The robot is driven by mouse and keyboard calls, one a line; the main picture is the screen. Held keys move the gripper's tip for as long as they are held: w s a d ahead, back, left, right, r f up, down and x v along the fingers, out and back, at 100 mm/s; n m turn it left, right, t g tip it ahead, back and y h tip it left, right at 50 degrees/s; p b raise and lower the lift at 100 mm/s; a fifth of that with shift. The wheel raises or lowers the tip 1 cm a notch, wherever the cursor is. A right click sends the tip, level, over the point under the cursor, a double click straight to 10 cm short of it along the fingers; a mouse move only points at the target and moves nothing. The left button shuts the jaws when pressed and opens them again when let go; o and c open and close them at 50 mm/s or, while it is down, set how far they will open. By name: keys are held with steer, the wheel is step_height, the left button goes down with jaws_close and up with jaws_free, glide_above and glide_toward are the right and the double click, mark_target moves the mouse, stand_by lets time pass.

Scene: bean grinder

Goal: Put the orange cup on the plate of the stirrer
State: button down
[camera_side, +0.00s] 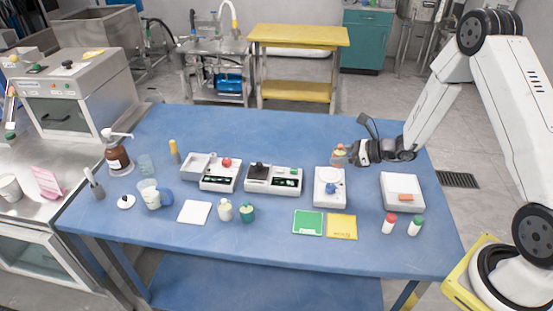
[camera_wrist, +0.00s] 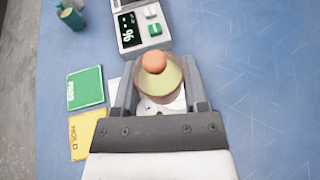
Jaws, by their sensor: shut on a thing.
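My gripper (camera_side: 354,153) is shut on the orange cup (camera_side: 339,156) and holds it above the blue table's right half. In the wrist view, the cup (camera_wrist: 154,76) sits between both fingers, with a round orange top, a pale yellow-green sloping body and a darker brownish lower part. The stirrer appears to be the white box (camera_side: 329,202) with a round blue part on it, just below and nearer the camera than the gripper. In the wrist view, a white surface (camera_wrist: 174,105) shows partly under the cup; the cup and fingers hide much of it.
A green card (camera_side: 308,222) and a yellow card (camera_side: 342,227) lie in front of the white box. Right of it are another white device (camera_side: 402,204) and two small bottles (camera_side: 389,224). Instruments with displays (camera_side: 273,180) stand to the left.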

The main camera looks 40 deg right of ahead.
mark_target(331, 175)
steer(key=shift+w+d+f, duration=0.15)
steer(key=shift+w+f, duration=0.8)
steer(key=shift+f, duration=0.2)
steer(key=shift+f, duration=0.1)
steer(key=shift+w+f, duration=0.2)
steer(key=shift+f, duration=1.55)
steer(key=shift+f, duration=0.15)
steer(key=shift+c, duration=0.6)
jaws_free()
